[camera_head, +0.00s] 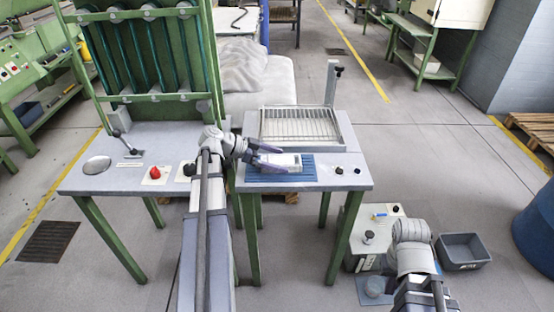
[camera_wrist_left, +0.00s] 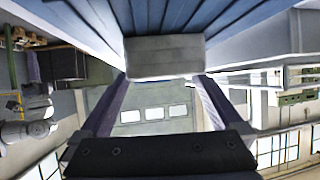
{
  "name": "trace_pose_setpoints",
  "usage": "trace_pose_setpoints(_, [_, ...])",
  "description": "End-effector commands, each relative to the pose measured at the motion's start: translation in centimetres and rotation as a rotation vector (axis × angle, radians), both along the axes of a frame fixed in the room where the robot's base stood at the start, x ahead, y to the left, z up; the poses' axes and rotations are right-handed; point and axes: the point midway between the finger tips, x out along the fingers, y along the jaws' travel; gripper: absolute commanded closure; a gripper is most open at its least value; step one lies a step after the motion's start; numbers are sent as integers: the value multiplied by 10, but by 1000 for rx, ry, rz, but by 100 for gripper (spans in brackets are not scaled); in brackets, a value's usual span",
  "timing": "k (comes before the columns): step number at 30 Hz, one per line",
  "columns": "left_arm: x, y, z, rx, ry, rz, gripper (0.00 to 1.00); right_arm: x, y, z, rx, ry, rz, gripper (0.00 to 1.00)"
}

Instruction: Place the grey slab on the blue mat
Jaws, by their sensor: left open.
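The grey slab (camera_head: 282,160) lies on the ribbed blue mat (camera_head: 280,178), towards its back edge, on the right-hand table. My left gripper (camera_head: 266,155) is open at the slab, with its purple fingers on either side. In the left wrist view, the slab's end (camera_wrist_left: 165,56) shows just beyond and between the fingertips (camera_wrist_left: 160,80), against the blue ribs of the mat (camera_wrist_left: 185,17). I cannot tell whether a finger touches it. My right arm is at the lower right in the head view; its fingers are hidden.
A wire-bottomed tray (camera_head: 300,127) stands behind the mat, with a grey post (camera_head: 331,83) at its corner. A red knob (camera_head: 155,172) sits on the left table. A grey bin (camera_head: 463,251) is on the floor.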

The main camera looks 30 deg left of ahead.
Motion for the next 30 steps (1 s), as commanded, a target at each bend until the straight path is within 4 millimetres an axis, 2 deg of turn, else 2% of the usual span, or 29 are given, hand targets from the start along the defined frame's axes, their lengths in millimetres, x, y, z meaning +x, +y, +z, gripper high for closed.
trace_pose_setpoints(5, [-8,10,13,-1,1,2,0,0,0,13,0,0,0,100])
trace_pose_setpoints(18, [-57,66,53,-1,1,3,0,0,0,54,0,0,0,100])
trace_pose_setpoints(24, [-67,78,60,0,0,1,0,0,0,60,0,0,0,100])
trace_pose_setpoints(30, [-69,80,60,0,0,0,0,0,0,60,0,0,0,100])
